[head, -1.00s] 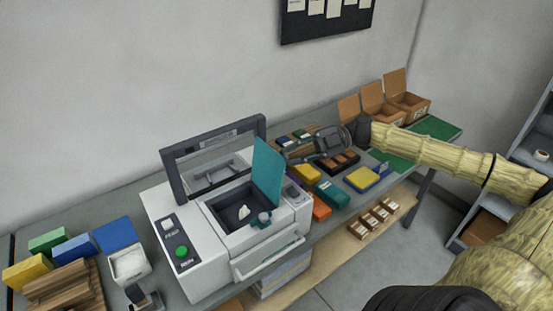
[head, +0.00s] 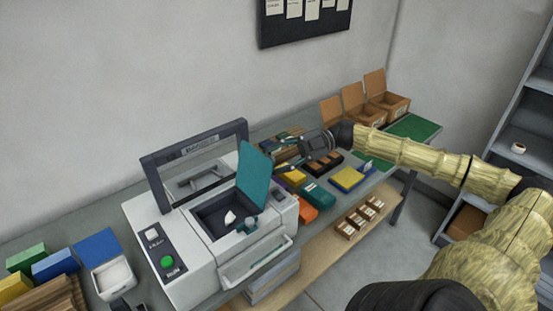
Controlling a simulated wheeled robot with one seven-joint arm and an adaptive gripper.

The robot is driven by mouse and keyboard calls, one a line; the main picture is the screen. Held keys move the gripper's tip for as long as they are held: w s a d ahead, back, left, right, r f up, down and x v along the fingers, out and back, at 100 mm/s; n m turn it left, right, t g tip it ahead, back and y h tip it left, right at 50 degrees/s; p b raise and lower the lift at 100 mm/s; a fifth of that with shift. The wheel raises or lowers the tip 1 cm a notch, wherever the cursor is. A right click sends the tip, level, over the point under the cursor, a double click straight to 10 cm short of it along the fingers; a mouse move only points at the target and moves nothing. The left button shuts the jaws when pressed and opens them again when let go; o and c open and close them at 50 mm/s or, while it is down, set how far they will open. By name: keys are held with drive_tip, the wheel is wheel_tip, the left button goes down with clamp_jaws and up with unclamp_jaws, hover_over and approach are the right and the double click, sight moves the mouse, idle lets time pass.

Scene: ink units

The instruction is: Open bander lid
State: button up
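The bander is the white machine (head: 200,262) on the bench at left centre, with a green button on its front left panel. Its dark-framed clear lid (head: 192,160) stands raised at the back. A teal flap (head: 255,176) also stands upright at the right of the dark well (head: 213,214), where a small white piece (head: 230,217) lies. My gripper (head: 281,159) is to the right of the teal flap, above the bench, with its fingers pointing left toward the machine. The fingers look spread apart with nothing between them, and they appear clear of the flap.
Colored boxes and a yellow-topped block (head: 347,179) lie on the bench under my arm. Open brown boxes (head: 386,104) stand at the far right end. A white container (head: 113,277) and colored blocks sit left of the machine. A lower shelf (head: 330,228) holds small boxes.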

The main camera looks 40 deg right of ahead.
drive_tip(key=shift+d+r, duration=0.1)
drive_tip(key=shift+r, duration=0.05)
drive_tip(key=shift+s+d, duration=0.15)
drive_tip(key=shift+d, duration=0.35)
drive_tip(key=f+v, duration=0.1)
drive_tip(key=v, duration=1)
drive_tip(key=shift+r, duration=0.45)
drive_tip(key=shift+d, duration=0.15)
